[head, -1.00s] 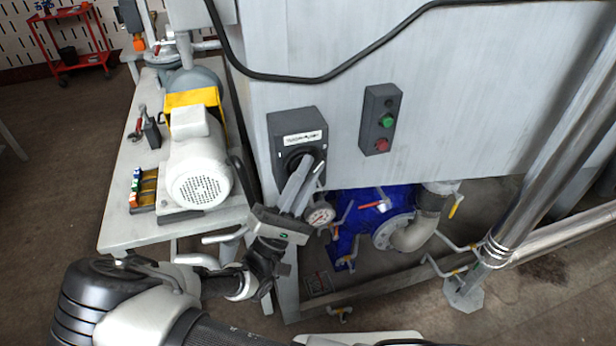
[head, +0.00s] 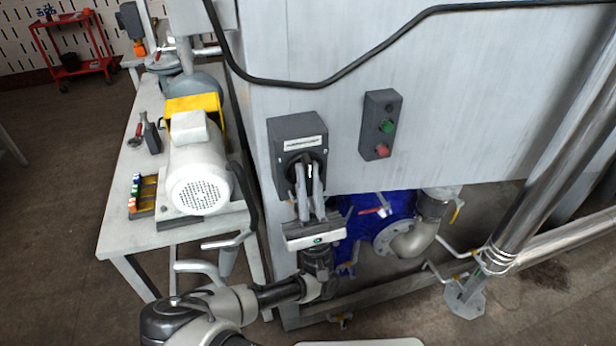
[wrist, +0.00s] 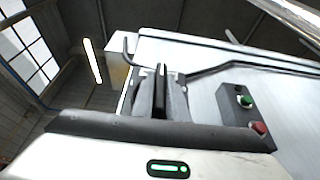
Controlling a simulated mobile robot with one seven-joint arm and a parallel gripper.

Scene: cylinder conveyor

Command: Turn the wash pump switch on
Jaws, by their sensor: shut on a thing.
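The wash pump switch is a dark grey box (head: 297,128) with a white label, on the front of the light grey panel in the head view. Its black rotary knob (head: 307,161) is low on the box and partly hidden by my fingers. My gripper (head: 309,170) reaches up from below, with its two grey fingers closed on either side of the knob. In the wrist view my gripper (wrist: 158,78) shows the fingers upright around a thin dark piece. The knob's exact angle is hard to tell.
A button box (head: 380,125) with green and red buttons is right of the switch. A white motor (head: 198,178) stands on a bench at left. A blue pump (head: 376,228) and pipes are below the panel. A black cable (head: 335,77) crosses the panel above.

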